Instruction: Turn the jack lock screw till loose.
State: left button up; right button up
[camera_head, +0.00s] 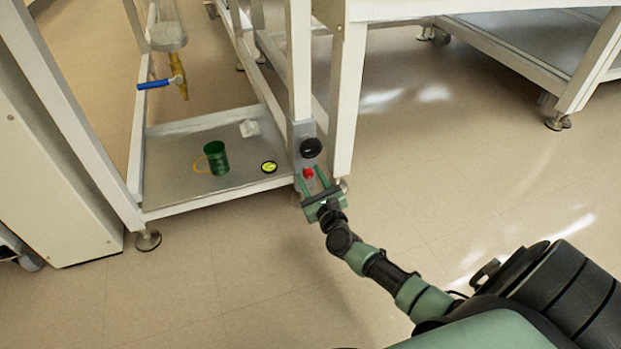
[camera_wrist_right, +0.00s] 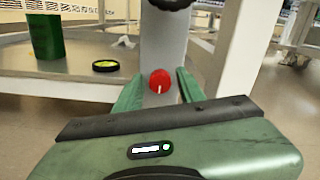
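A small red knob (camera_head: 308,173), which looks like the lock screw, sits on a grey metal plate (camera_head: 303,132) at the frame's corner post, below a black round knob (camera_head: 311,147). In the right wrist view the red knob (camera_wrist_right: 160,80) shows a white mark on its face. My right gripper (camera_head: 313,178) is open, its two green fingers pointing at the red knob, one on each side. In the right wrist view the fingers (camera_wrist_right: 158,92) stand apart with the knob between or just beyond their tips; I cannot tell whether they touch it. My left gripper is not seen.
A low shelf (camera_head: 180,194) left of the post carries a green cup (camera_head: 216,158), a black-rimmed yellow disc (camera_head: 269,167) and a white piece (camera_head: 249,128). A blue-handled valve (camera_head: 156,84) hangs above. A white leg (camera_head: 346,100) stands close right of the post. Floor in front is clear.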

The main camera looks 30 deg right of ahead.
grip_shut()
